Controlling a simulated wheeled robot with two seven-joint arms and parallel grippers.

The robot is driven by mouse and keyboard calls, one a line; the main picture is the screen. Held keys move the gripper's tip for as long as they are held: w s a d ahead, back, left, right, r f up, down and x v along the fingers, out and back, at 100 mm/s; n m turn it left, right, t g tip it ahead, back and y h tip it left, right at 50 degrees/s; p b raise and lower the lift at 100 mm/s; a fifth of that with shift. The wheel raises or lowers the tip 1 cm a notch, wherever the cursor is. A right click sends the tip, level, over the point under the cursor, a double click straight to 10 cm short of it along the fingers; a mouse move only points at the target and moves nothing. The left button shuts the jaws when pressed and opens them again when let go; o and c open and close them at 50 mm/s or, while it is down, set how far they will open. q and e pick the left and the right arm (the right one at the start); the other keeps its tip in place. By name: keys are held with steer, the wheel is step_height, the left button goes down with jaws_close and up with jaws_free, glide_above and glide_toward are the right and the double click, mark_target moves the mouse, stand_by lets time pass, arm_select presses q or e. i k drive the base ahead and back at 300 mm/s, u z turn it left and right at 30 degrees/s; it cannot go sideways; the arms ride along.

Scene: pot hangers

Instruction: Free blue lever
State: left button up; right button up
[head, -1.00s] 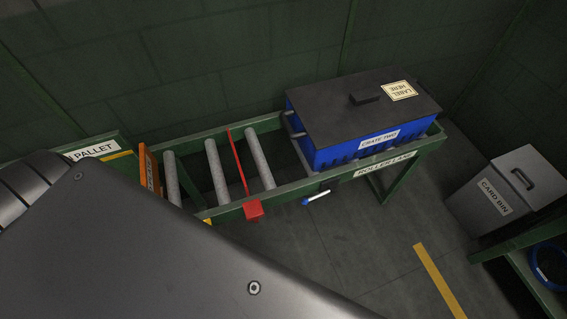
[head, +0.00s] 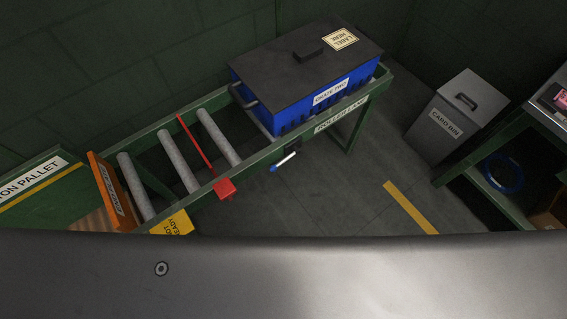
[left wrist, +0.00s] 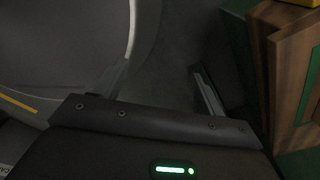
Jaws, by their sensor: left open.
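The blue lever (head: 283,162) is a short pale rod with a blue tip, mounted on the front rail of the green roller lane (head: 343,119), below the blue crate (head: 324,95). The crate has a dark lid and sits at the right end of the lane. No gripper is near the lever in the head view. My left gripper (left wrist: 160,87) shows only in the left wrist view, with its fingers spread and nothing between them. My right gripper is in neither view.
A red bar (head: 196,144) crosses the rollers, with a red block at its front end. An orange board (head: 111,191) stands at the lane's left end. A grey card bin (head: 449,116) stands right. A wooden box (left wrist: 292,75) is right of my left gripper. Floor before the lever is clear.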

mark_target(274, 168)
steer(key=z, duration=0.55)
steer(key=k, duration=1.3)
steer(key=z, duration=0.6)
steer(key=i, duration=0.45)
steer(key=z, duration=0.1)
